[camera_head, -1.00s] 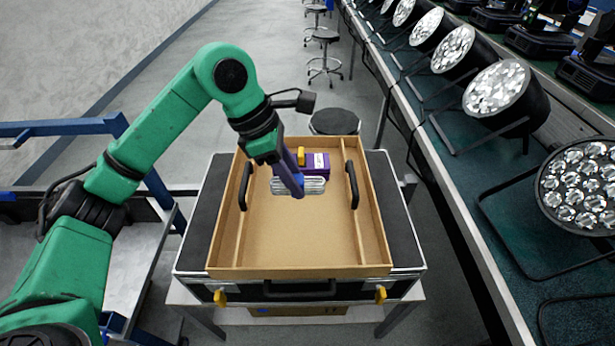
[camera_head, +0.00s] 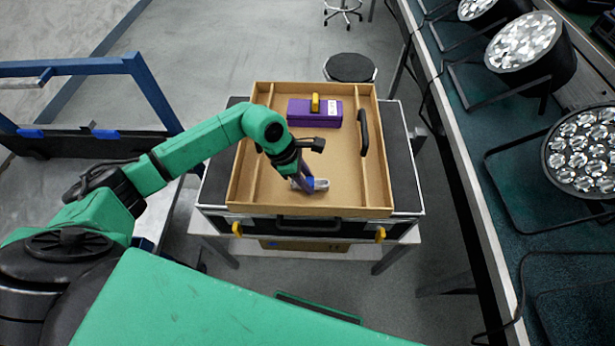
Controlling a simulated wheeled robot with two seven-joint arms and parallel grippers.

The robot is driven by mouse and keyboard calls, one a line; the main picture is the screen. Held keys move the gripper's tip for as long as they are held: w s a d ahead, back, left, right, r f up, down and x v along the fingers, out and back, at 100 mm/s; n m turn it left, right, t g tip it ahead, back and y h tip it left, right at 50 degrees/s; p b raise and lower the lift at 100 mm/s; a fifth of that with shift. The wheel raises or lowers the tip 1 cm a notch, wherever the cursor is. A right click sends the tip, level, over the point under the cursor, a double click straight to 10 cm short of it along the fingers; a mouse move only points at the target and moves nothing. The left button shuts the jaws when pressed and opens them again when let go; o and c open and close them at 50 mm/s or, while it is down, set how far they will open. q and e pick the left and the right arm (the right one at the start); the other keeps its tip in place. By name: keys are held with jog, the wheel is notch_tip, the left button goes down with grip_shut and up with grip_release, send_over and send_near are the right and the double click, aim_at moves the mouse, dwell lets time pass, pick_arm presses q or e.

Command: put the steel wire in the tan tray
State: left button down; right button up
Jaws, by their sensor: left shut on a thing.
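The tan tray (camera_head: 262,204) is a wide wooden tray with side compartments and black handles, on a black case in the middle of the view. My left gripper (camera_head: 307,185) points down inside the tray's outline, near its front edge. The fingers and wrist hide part of the wire. I cannot tell whether the wire touches the tray floor. My right gripper is out of view.
A purple box (camera_head: 300,117) with a yellow handle sits at the back of the tray. The tray floor between it and my gripper is bare. A bench (camera_head: 480,130) with stage lights runs along the right. A round stool (camera_head: 350,67) stands behind the tray.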

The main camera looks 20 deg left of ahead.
pick_arm(q)
jog(key=shift+w+f, duration=0.1)
jog(key=shift+f, duration=0.05)
jog(key=c, duration=0.5)
grip_release()
jog(key=shift+c, duration=0.2)
jog(key=shift+r, duration=0.2)
jog(key=b+v, duration=0.2)
jog(key=v, duration=1)
jog(key=shift+b, duration=0.35)
